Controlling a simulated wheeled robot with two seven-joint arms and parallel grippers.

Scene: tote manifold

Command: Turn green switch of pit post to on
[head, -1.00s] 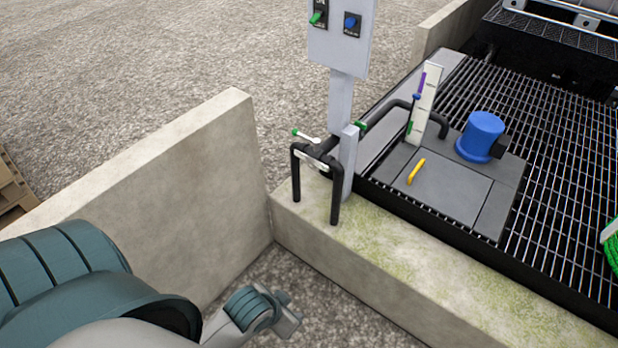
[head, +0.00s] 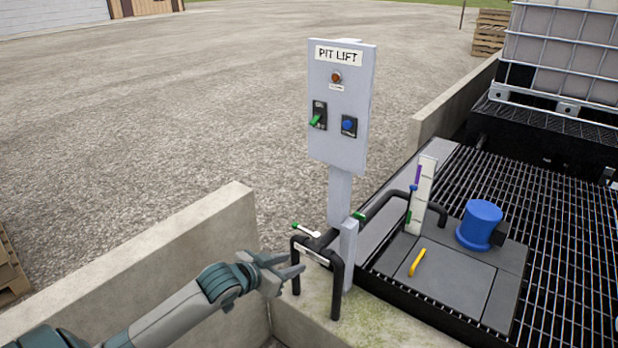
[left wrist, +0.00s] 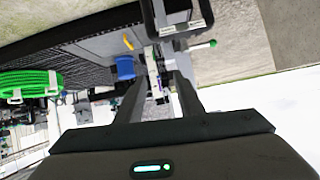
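The pit post is a grey panel (head: 341,100) labelled PIT LIFT on a grey post. Its green switch (head: 316,118) sits on a dark plate at the panel's left, with the lever slanting up to the right. A blue knob (head: 348,125) is to its right and a red-orange lamp (head: 336,77) above. My left gripper (head: 298,266) is below and left of the panel, beside the black pipe, apart from the switch. Its fingers are spread with nothing visible between them, as the left wrist view (left wrist: 158,85) also shows. My right gripper is not in view.
A black pipe (head: 338,285) with a green-tipped white valve handle (head: 305,230) stands before the post. Concrete walls (head: 170,260) border the left. A grating (head: 560,240) with a blue cap (head: 480,222) and yellow handle (head: 417,262) lies right. Open gravel (head: 200,120) is behind.

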